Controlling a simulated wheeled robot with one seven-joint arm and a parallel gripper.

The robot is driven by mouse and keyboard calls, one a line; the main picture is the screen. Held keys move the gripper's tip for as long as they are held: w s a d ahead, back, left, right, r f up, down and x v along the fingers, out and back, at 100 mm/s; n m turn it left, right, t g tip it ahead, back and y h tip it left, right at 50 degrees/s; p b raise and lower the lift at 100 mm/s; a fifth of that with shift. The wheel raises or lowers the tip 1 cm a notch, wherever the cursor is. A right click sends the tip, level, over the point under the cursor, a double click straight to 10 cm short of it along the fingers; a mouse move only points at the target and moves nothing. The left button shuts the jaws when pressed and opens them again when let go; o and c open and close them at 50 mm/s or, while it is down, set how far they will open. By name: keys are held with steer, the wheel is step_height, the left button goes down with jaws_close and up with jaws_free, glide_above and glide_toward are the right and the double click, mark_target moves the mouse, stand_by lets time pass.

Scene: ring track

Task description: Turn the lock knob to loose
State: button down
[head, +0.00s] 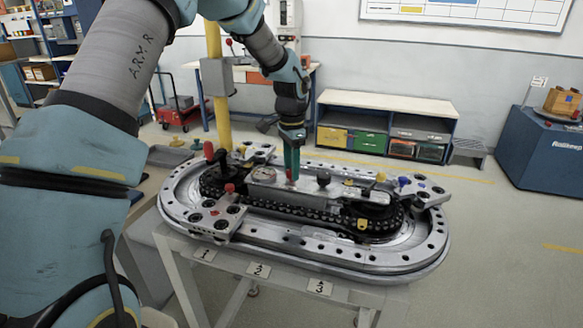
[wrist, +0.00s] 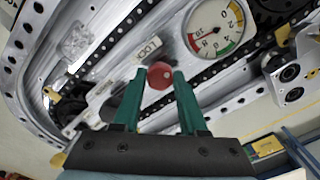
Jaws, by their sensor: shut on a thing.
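The ring track (head: 300,248) is an oval metal loop on a stand, with a metal plate along its middle. A round red knob (wrist: 160,76) sits on that plate beside a small label (wrist: 148,49) that seems to read LOCK. My gripper (head: 290,178) reaches down onto the plate from above. In the wrist view its two green fingers (wrist: 159,80) are shut on the red knob, one on each side. The knob's turn position cannot be read. In the head view the fingers mostly hide the knob.
A round dial gauge (wrist: 216,30) is close to the right of the knob. A yellow post (head: 218,85) rises behind.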

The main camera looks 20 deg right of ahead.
steer(key=shift+n, duration=0.3)
steer(key=n+b, duration=0.1)
steer(key=n, duration=0.2)
steer(key=shift+n+b, duration=0.3)
steer(key=n+b, duration=0.1)
steer(key=n, duration=0.3)
steer(key=shift+n, duration=0.3)
steer(key=n, duration=0.4)
steer(key=shift+n, duration=2.5)
steer(key=shift+c, duration=2.2)
jaws_free()
